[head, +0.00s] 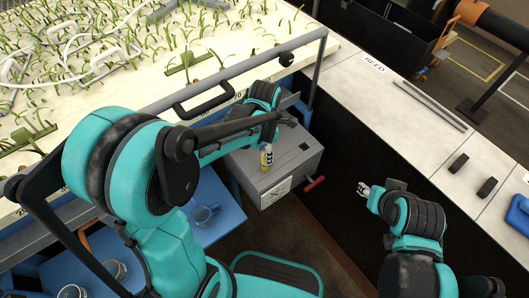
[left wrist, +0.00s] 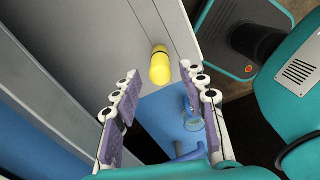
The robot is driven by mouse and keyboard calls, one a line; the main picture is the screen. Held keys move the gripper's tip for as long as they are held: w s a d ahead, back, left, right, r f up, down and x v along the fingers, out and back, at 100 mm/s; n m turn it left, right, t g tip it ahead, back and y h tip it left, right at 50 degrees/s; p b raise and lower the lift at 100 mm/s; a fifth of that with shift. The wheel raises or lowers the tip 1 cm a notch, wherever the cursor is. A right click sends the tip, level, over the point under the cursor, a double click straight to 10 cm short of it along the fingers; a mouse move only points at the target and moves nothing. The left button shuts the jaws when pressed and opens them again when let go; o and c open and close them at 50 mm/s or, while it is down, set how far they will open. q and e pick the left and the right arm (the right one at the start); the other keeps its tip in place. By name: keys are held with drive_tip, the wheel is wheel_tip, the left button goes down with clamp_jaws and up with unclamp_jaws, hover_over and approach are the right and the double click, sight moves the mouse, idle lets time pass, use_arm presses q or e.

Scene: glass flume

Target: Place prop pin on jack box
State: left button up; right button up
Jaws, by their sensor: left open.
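A grey jack box (head: 295,160) with a red handle and a white label stands in the gap between the benches. A small yellow pin-like piece (head: 264,160), with black and white beside it, appears upright on the box top near its left front edge. In the left wrist view the yellow piece (left wrist: 160,66) shows as a rounded cylinder beyond my fingertips. My left gripper (head: 288,119) is over the back of the box; in its wrist view it (left wrist: 160,90) is open and empty. My right gripper (head: 363,189) is right of the box, apart from it; its jaws are too small to judge.
A grey rail (head: 240,68) with a black handle edges the plant bed (head: 150,85). The pale bench (head: 400,115) at right holds metal rods and black blocks.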

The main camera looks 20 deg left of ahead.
use_arm(q)
wheel_tip(320, 180, up, 11)
drive_tip(key=p, duration=0.3)
drive_tip(key=shift+p, duration=0.3)
drive_tip(key=shift+f, duration=0.15)
